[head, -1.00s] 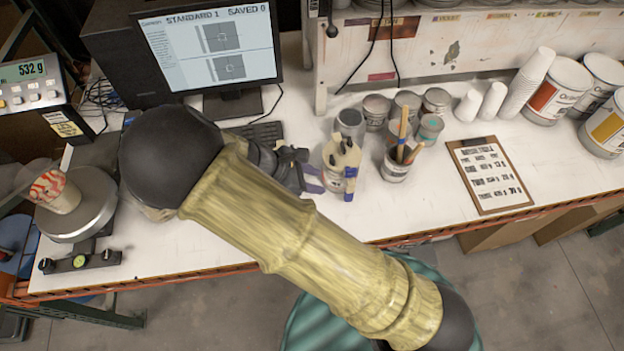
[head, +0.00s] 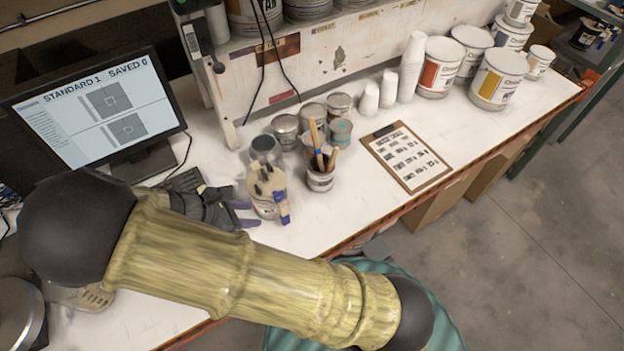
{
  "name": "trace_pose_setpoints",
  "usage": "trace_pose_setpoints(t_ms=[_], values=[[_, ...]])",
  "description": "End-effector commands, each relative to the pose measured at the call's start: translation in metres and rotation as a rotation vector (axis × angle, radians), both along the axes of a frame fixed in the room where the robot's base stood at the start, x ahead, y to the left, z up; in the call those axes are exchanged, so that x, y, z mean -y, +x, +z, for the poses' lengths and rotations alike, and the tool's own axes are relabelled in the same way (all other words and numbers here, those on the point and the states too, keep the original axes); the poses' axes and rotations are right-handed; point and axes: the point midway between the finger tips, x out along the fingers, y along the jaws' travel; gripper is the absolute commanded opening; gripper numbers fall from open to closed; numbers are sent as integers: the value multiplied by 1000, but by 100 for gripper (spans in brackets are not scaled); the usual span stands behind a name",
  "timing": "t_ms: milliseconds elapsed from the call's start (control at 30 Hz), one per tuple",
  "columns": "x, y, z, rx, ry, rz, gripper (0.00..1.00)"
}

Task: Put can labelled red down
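A large white can with an orange-red label patch (head: 430,75) stands upright at the back right of the bench, away from my gripper. I cannot read the word red on any can. My arm hides part of the bench front.
Several small grey cans (head: 312,112) stand behind a can of brushes (head: 320,181). A clipboard (head: 406,158) lies to the right, with white cups (head: 411,68) behind it. The monitor (head: 95,110) is at left. Bare bench (head: 345,210) shows in front of the clipboard.

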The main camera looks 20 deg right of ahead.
Motion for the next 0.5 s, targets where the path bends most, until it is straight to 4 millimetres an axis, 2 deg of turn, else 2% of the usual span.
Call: trace_pose_setpoints(t_ms=[267, 500], values=[[50, 0, 15, 57, 251, -378, 38], [87, -4, 39, 158, 462, -730, 38]])
